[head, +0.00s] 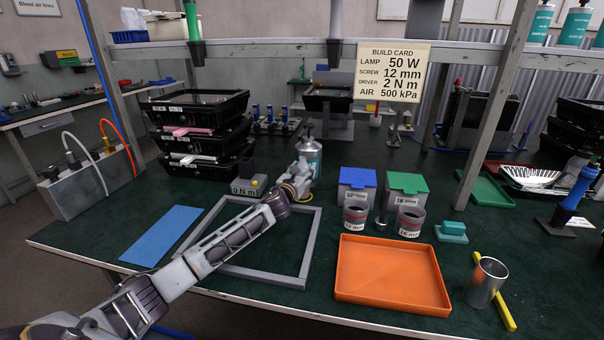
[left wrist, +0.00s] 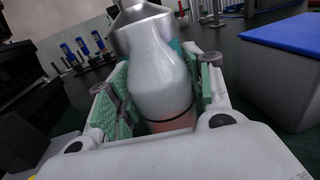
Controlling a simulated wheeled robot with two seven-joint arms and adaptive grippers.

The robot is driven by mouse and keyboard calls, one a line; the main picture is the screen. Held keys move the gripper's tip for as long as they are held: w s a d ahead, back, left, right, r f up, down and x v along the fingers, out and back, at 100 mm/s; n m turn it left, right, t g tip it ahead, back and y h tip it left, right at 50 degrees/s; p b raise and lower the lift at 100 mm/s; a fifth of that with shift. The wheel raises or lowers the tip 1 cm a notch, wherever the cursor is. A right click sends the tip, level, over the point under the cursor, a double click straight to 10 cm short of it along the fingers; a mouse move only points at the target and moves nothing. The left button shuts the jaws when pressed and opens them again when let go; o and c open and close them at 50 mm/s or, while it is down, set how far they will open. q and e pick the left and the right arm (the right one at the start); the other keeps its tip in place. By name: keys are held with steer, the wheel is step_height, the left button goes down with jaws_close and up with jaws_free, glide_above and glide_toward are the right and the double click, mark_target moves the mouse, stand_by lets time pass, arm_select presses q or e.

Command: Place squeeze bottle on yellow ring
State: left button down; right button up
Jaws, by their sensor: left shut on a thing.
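The squeeze bottle (head: 311,153), pale grey with a teal label, stands roughly upright behind the grey frame in the head view. My left gripper (head: 303,172) is shut on it. In the left wrist view the bottle (left wrist: 162,82) fills the space between the green-padded fingers (left wrist: 158,90), with a reddish band low on it. I cannot tell whether its base touches the table. A yellowish curved edge shows by my left wrist in the head view; I cannot tell whether it is the yellow ring or part of my arm. My right gripper is not in view.
A grey square frame (head: 304,250) lies under my left arm. Boxes with blue (head: 357,178) and green (head: 408,183) lids stand right of the gripper. Stacked black housings (head: 195,140) are at left. An orange tray (head: 391,275) and metal cup (head: 487,283) are at front right.

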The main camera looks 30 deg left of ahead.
arm_select(q)
steer(key=c, duration=0.6)
jaws_free()
steer(key=shift+f, duration=0.1)
steer(key=shift+s, duration=0.1)
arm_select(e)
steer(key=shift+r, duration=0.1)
arm_select(q)
steer(key=shift+s+d+p, duration=0.15)
steer(key=shift+s+p, duration=0.1)
steer(key=shift+s, duration=1.3)
steer(key=shift+s+d+p, duration=0.15)
steer(key=shift+s+p, duration=0.05)
steer(key=shift+s, duration=1.35)
steer(key=shift+s+d+p, duration=0.15)
steer(key=shift+s+p, duration=0.1)
steer(key=shift+s, duration=1.3)
steer(key=shift+s+d, duration=0.15)
steer(key=shift+s, duration=1.1)
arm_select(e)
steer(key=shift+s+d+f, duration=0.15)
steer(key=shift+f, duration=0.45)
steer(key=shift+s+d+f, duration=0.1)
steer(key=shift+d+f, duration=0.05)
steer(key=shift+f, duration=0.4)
